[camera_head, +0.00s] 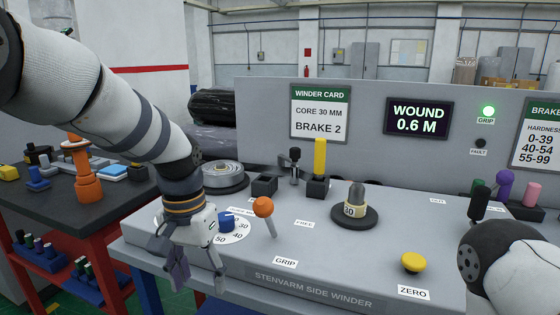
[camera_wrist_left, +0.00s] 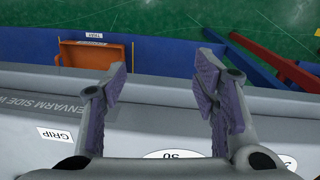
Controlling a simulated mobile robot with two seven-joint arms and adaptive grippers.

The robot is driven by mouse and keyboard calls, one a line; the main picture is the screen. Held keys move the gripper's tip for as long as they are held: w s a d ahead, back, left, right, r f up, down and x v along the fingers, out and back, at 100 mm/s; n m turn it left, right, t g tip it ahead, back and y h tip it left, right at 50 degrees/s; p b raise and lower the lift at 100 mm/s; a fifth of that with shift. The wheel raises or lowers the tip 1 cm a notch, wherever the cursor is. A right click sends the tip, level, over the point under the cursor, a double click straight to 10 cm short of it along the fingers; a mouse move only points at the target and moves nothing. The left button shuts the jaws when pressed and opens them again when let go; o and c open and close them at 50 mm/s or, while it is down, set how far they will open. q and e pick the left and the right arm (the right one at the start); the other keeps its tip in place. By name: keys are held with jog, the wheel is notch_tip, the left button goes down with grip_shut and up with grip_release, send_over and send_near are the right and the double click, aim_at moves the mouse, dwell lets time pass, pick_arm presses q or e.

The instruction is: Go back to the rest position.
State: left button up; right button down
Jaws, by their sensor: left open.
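My left gripper (camera_head: 198,276) hangs open and empty over the front edge of the winder console (camera_head: 320,262), fingers pointing down. It is just in front of the blue dial knob (camera_head: 226,221). In the left wrist view its two purple-padded fingers (camera_wrist_left: 161,78) are wide apart with nothing between them. Beyond them show the console edge, an orange bin (camera_wrist_left: 96,56) and green floor. Part of my right arm shows at the lower right of the head view; its gripper is out of frame.
Close to my left gripper stands the orange-knobbed GRIP lever (camera_head: 264,208). A core holder (camera_head: 355,208), a yellow button (camera_head: 413,262) and a yellow post (camera_head: 320,157) are on the console. A dark side table (camera_head: 60,205) with small parts is at left. The display reads WOUND 0.6 M.

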pick_arm(q)
jog(key=s+a+f+n, duration=0.1)
jog(key=s+a+f, duration=0.1)
jog(key=s+f, duration=0.6)
jog(key=s+a+f+n, duration=0.15)
jog(key=s+f, duration=0.25)
jog(key=f, duration=0.9)
jog(key=s+a+f, duration=0.2)
jog(key=s, duration=0.9)
jog(key=s+a+f+g, duration=0.1)
jog(key=s+a+f, duration=0.1)
jog(key=s, duration=1)
jog(key=shift+a+f+n, duration=0.3)
jog(key=shift+f+n, duration=0.05)
jog(key=shift+f, duration=0.35)
pick_arm(e)
jog(key=shift+w, duration=0.15)
